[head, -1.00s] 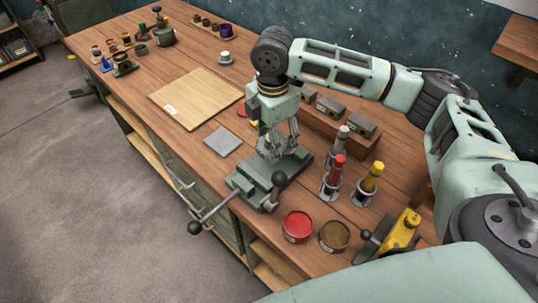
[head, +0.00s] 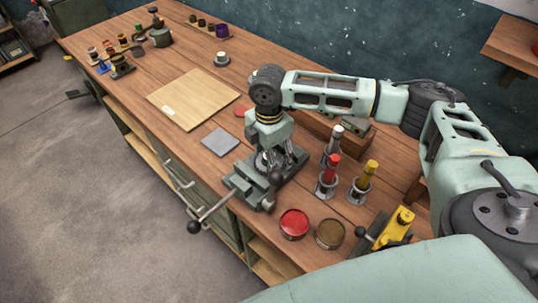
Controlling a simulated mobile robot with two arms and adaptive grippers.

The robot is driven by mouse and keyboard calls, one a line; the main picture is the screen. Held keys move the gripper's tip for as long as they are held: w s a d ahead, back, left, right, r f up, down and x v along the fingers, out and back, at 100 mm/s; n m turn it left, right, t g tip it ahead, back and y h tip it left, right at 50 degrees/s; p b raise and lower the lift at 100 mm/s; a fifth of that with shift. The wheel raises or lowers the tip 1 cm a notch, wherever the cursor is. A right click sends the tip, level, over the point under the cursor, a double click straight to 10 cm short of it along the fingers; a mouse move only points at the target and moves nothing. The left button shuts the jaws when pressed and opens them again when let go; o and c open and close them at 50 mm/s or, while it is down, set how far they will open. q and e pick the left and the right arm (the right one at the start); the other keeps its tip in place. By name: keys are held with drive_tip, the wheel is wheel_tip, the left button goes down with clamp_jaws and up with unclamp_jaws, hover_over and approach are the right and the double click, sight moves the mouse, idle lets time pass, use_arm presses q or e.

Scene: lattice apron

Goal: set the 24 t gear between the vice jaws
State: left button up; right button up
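The green-grey vice (head: 245,183) stands at the front edge of the bench, its handle hanging out over the edge. My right gripper (head: 272,157) points straight down over the vice jaws. Its fingers are closed around a grey toothed gear (head: 266,162), which sits low at the jaws, partly hidden by the fingers. I cannot read a tooth count on it, nor tell whether it touches the jaws. My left gripper is not in view.
A grey plate (head: 220,141) and a wooden board (head: 194,98) lie left of the vice. Right of it stand red (head: 331,170) and yellow (head: 367,175) bottles in holders, a red tin (head: 294,223), a brown tin (head: 330,233) and a yellow tool (head: 397,226).

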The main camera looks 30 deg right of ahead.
drive_tip(key=o, duration=0.3)
drive_tip(key=shift+r, duration=0.15)
wheel_tip(320, 180, up, 12)
drive_tip(key=b, duration=0.2)
drive_tip(key=shift+b, duration=0.3)
